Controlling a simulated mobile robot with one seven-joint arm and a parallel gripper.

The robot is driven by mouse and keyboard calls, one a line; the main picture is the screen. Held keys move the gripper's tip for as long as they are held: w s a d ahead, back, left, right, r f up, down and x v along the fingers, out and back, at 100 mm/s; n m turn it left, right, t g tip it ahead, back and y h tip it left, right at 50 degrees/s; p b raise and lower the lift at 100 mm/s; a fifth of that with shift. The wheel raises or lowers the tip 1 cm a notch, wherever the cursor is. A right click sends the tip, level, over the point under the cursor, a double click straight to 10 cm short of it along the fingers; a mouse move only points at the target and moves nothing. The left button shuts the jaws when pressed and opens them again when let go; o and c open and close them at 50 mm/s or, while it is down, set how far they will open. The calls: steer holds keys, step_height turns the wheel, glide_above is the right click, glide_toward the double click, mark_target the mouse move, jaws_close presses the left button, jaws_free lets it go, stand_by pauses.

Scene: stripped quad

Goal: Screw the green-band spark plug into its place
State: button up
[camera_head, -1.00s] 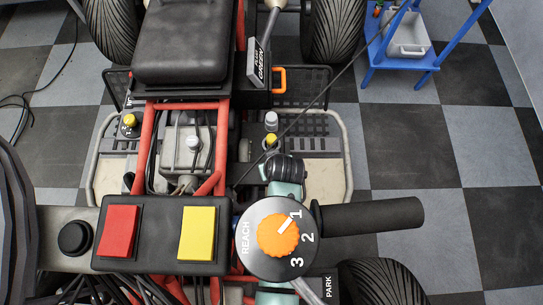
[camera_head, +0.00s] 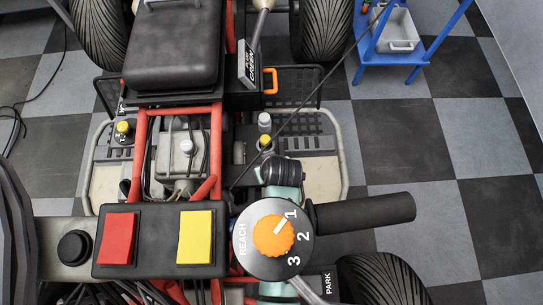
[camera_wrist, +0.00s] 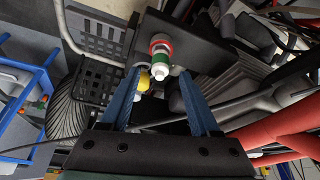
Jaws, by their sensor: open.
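The green-band spark plug (camera_wrist: 161,58) shows in the wrist view, with a red ring above the band and a white tip below. It stands against a dark bracket (camera_wrist: 185,45); I cannot tell how deep it sits. My gripper (camera_wrist: 160,84) has two blue fingers spread apart, one on each side below the plug, with nothing held between them. In the head view, a label reading PLUG GREEN (camera_head: 250,65) stands right of the black seat. The plug and the gripper fingers cannot be made out in the head view.
A yellow knob (camera_wrist: 143,80) lies near the left finger. A black basket (camera_wrist: 97,78) and a blue stand (camera_wrist: 30,100) are at left; red tubes (camera_wrist: 275,135) are at right. In the head view, an orange dial (camera_head: 273,234) points to 1, near the black handlebar grip (camera_head: 365,212).

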steer(key=p+v, duration=0.2)
steer(key=v, duration=0.8)
